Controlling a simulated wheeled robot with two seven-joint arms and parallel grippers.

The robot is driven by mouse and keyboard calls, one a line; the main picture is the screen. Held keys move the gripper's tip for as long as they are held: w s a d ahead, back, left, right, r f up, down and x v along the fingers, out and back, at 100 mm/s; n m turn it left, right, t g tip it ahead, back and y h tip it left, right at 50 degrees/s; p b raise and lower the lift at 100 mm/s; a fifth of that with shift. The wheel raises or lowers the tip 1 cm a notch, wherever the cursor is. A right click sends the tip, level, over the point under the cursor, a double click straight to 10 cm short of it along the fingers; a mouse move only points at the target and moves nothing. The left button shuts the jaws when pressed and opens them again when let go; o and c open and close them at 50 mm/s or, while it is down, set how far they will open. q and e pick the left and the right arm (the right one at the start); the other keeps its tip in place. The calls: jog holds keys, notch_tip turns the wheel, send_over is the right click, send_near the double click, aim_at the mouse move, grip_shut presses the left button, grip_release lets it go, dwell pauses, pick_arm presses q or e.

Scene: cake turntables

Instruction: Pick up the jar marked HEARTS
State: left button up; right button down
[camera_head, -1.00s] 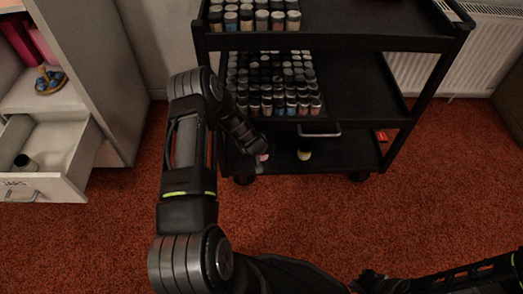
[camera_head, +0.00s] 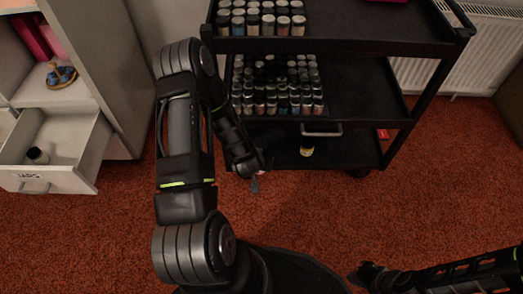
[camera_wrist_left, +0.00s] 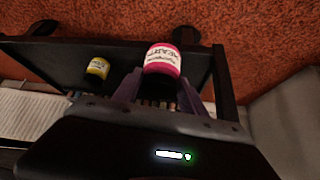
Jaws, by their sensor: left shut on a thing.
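The pink jar (camera_wrist_left: 163,60) with a white label is between the two fingers of my left gripper (camera_wrist_left: 158,88) in the left wrist view. The label's dark lettering is upside down and seems to read HEARTS. In the head view my left gripper (camera_head: 257,180) is just in front of the cart's lowest shelf, shut on the jar, which is mostly hidden there. My right gripper (camera_head: 366,276) is low in the head view, away from the cart; its fingers are too dark to read.
A yellow-labelled jar (camera_head: 307,148) stands on the bottom shelf of the black cart (camera_head: 350,97). Several small jars fill the upper shelves. An open drawer (camera_head: 40,180) marked JARS holds a dark jar (camera_head: 37,156) at left. Red carpet lies clear in front.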

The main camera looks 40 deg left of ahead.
pick_arm(q)
jog(key=shift+s+d+r, duration=0.35)
jog(key=shift+s, duration=0.3)
